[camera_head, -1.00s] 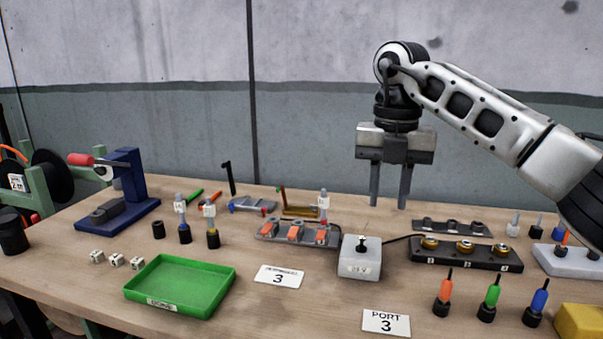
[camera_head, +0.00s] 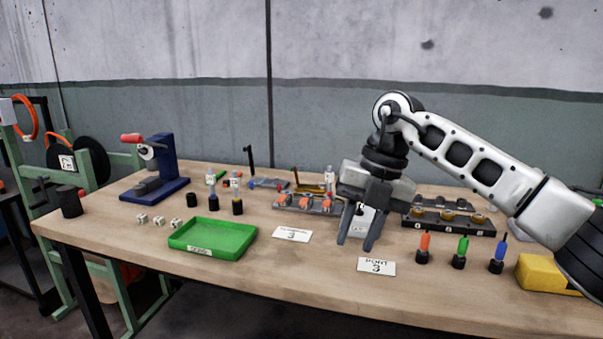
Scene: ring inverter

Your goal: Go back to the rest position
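My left gripper is not in the picture.
A green tray (camera_head: 254,238), white cubes (camera_head: 159,221) and a blue press (camera_head: 168,160) are on the left. Cards, including the "PORT 3" card (camera_head: 376,267), lie near the front. Coloured drivers (camera_head: 459,262) and a yellow block (camera_head: 540,272) stand front right.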

